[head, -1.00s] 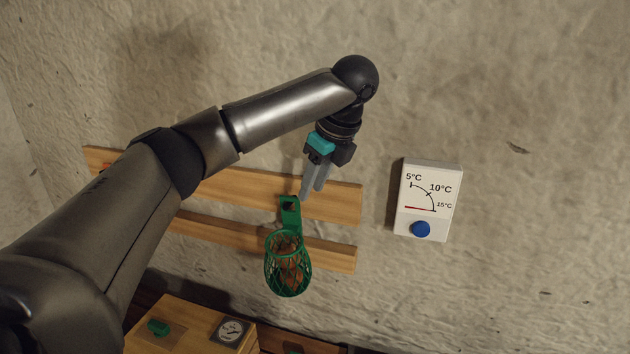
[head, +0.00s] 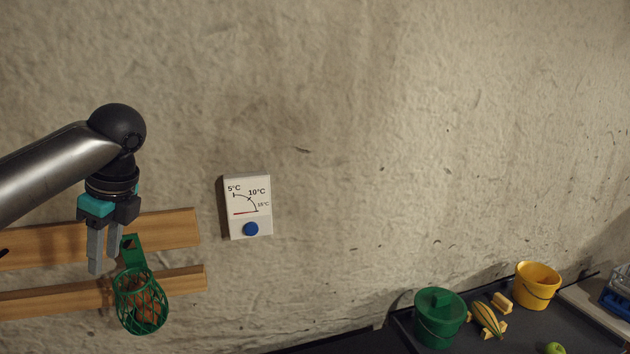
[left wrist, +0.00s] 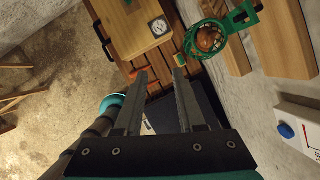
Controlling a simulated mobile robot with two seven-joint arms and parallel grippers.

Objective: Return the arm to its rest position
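My left gripper (head: 105,262) points down in front of the wooden wall rails at the left of the head view. Its two fingers stand apart with nothing between them; the left wrist view shows the open fingers (left wrist: 157,85) too. A green mesh basket (head: 140,303) with brown contents hangs from the rails just right of and below the fingers. The basket also shows in the left wrist view (left wrist: 208,38), apart from the fingers. My right gripper is in neither view.
A white temperature panel (head: 233,222) with a blue button is on the wall. A wooden box with a gauge (left wrist: 135,33) lies below the gripper.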

